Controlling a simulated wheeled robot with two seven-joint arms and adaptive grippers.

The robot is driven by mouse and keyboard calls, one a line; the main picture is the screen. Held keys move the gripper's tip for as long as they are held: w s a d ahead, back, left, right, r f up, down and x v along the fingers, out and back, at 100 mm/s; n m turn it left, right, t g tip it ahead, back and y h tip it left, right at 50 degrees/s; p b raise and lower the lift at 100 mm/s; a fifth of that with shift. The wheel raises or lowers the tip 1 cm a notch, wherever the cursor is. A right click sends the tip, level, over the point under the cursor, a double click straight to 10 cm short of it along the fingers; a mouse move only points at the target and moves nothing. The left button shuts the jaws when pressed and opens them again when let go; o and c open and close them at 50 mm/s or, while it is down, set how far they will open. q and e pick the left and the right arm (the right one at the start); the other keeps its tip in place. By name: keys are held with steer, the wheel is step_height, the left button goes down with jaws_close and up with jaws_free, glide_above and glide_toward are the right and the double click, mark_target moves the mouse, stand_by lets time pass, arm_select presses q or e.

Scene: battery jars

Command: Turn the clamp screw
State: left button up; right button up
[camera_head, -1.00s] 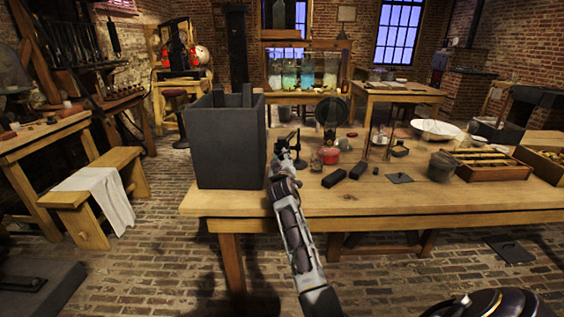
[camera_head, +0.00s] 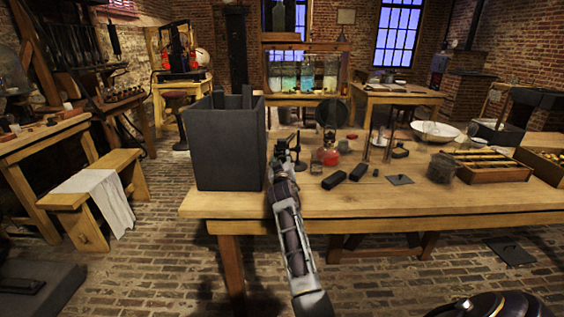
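The clamp screw itself is too small and too covered to make out. I cannot tell whether the gripper touches the stand or whether its fingers are open or shut. My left gripper is not in view.
A red lamp (camera_head: 328,156), two black blocks (camera_head: 334,180) and a grey pot (camera_head: 441,168) lie to the right. The front strip of the table (camera_head: 420,205) is clear.

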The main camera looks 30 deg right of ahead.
mark_target(282, 157)
steer(key=shift+r, duration=0.25)
steer(key=shift+r, duration=4.85)
